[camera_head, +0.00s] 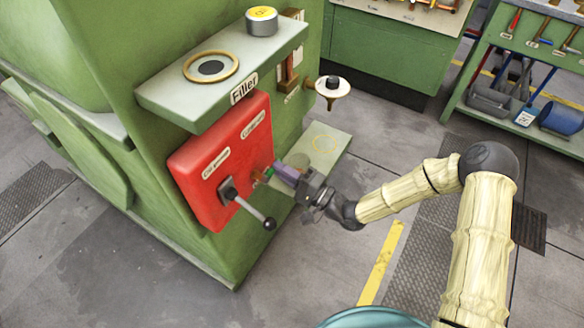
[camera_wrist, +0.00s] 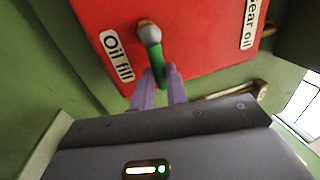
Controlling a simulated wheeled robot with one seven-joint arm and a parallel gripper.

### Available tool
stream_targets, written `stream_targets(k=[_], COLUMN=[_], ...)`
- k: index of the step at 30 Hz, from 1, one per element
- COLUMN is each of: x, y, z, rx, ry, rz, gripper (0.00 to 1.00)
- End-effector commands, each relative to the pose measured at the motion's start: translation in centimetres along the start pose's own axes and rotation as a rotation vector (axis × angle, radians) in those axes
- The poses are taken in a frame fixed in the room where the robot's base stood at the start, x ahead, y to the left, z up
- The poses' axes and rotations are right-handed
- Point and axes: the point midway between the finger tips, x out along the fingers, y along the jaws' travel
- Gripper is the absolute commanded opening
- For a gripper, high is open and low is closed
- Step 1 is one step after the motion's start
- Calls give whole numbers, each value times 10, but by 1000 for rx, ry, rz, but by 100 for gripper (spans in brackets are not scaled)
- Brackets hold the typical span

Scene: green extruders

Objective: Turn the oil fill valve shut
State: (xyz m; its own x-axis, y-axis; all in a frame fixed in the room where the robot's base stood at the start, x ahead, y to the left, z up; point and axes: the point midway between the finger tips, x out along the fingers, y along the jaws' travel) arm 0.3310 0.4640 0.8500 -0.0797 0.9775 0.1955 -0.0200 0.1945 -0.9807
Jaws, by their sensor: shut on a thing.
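The oil fill valve has a green handle on a grey and brass pivot (camera_wrist: 148,33), beside the "Oil fill" label (camera_wrist: 116,55) in the wrist view. In the head view the valve (camera_head: 259,177) is small, on the right lower part of the red panel (camera_head: 205,190). My gripper (camera_wrist: 160,80) has its purple fingers on either side of the handle's green end and is shut on it. In the head view my gripper (camera_head: 279,173) reaches the valve from the right. The fingers partly hide the handle's end.
A lever with a black ball knob (camera_head: 268,223) sticks out from the panel, left of and below my gripper. A "Filler" shelf (camera_head: 165,95) juts out above. A low green ledge (camera_head: 336,143) lies behind my gripper. Open floor is in front.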

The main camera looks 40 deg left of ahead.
Motion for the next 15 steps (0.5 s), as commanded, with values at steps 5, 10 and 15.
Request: stream_targets(k=[5, 10, 15], x=[1, 1, 0], y=[2, 3, 3], z=[2, 2, 2], rx=[14, 15, 14], ry=[-1, 0, 0], rz=[4, 5, 5], gripper=[0, 0, 25])
